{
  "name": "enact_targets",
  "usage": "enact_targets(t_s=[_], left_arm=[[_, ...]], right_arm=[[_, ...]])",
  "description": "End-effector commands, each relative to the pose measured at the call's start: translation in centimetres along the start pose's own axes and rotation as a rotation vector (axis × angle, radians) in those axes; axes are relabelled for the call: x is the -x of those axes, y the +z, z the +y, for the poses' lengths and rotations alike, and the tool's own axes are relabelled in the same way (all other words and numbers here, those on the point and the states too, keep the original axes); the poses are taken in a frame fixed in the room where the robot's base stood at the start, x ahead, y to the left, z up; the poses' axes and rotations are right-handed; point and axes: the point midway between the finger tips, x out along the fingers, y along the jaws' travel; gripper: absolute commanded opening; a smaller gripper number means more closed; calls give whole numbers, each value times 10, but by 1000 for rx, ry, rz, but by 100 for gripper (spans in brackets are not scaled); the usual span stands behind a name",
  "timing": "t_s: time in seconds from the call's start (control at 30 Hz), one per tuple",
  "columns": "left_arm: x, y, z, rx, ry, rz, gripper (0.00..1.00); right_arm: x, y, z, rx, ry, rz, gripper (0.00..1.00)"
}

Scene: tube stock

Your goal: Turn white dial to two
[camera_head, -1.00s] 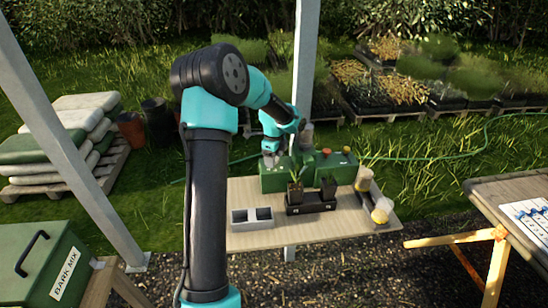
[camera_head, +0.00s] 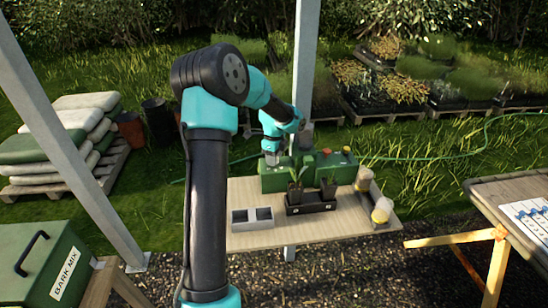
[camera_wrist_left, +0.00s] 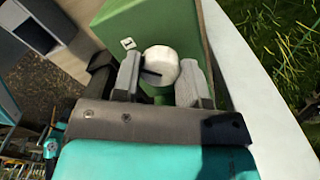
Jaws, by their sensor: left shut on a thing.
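The white dial (camera_wrist_left: 160,65) sits on the green box, between my left gripper's fingers in the left wrist view. A dark pointer line shows on its face. A small white label (camera_wrist_left: 128,43) with a dark mark is on the box near the dial; I cannot read it surely. My left gripper (camera_wrist_left: 161,76) is shut on the dial. In the head view the left gripper (camera_head: 272,158) is at the left end of the green box (camera_head: 275,181), and it hides the dial there. My right gripper is not in view.
On the wooden table (camera_head: 245,193) stand a grey two-cell tray (camera_head: 252,218), a black tray (camera_head: 311,205) with potted plants, and pale yellow-topped containers (camera_head: 381,211) at the right. Orange knobs (camera_head: 326,152) top the green box's right part. A post (camera_head: 304,70) rises behind it.

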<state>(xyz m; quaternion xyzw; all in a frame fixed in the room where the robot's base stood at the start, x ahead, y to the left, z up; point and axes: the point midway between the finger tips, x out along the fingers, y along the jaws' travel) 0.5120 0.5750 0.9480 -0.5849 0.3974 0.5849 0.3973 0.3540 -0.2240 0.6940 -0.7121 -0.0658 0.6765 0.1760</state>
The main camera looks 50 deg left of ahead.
Motion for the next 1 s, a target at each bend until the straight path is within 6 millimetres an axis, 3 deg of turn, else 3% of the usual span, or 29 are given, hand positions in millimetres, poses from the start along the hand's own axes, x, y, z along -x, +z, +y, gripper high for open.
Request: enact_targets(t_s=[0.37, 1.0], left_arm=[[0, 0, 0, 144, 0, 0, 16], [0, 0, 0, 715, -1, 0, 16]], right_arm=[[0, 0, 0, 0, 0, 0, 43], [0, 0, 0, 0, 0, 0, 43]])
